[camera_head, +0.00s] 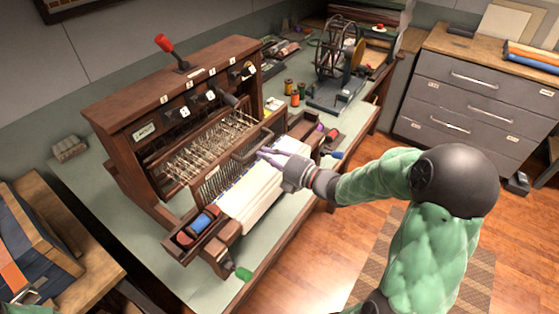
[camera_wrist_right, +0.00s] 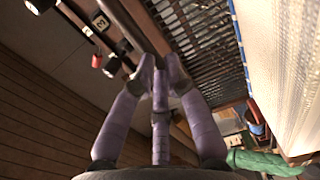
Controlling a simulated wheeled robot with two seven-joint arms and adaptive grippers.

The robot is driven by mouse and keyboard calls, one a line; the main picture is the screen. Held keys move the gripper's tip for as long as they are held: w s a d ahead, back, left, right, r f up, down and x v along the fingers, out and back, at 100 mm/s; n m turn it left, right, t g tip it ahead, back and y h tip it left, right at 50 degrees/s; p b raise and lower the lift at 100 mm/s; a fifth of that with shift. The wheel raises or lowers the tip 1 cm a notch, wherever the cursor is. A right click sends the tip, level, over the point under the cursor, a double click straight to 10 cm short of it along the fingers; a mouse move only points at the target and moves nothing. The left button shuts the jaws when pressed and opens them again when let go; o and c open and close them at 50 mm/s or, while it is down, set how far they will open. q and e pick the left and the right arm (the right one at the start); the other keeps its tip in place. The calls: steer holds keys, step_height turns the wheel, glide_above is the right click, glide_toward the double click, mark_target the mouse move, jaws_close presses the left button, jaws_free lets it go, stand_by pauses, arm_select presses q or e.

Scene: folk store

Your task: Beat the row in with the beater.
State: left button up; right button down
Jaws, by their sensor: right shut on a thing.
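A wooden table loom (camera_head: 140,110) stands on the green worktop, with white woven cloth (camera_head: 262,190) at its front. The beater (camera_head: 222,178) is a frame with a dark comb-like reed and a curved wooden handle along its top. My right gripper (camera_head: 264,154) reaches in from the right, with its purple fingers at that handle. In the right wrist view, the fingers (camera_wrist_right: 158,68) are closed on the dark bar of the beater (camera_wrist_right: 143,28). The reed's slats and the white cloth lie to the right there. The fingertips partly hide the handle. My left gripper is not in view.
A side tray (camera_head: 183,240) with blue and red spools is at the loom's front left. A green-handled knob (camera_head: 243,273) sticks out in front. A spinning wheel device (camera_head: 340,50) and small thread spools (camera_head: 293,92) stand behind right. Grey drawers (camera_head: 470,95) stand at right.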

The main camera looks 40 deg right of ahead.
steer(key=shift+s+d, duration=0.4)
steer(key=shift+s, duration=0.15)
steer(key=v, duration=0.2)
steer(key=shift+s+r+b, duration=0.25)
steer(key=shift+s+b, duration=0.05)
steer(key=shift+s, duration=0.1)
steer(key=shift+b, duration=0.45)
steer(key=c, duration=0.8)
jaws_free()
steer(key=shift+c, duration=0.2)
steer(key=shift+d, duration=0.1)
steer(key=b+v, duration=0.1)
steer(key=v, duration=0.7)
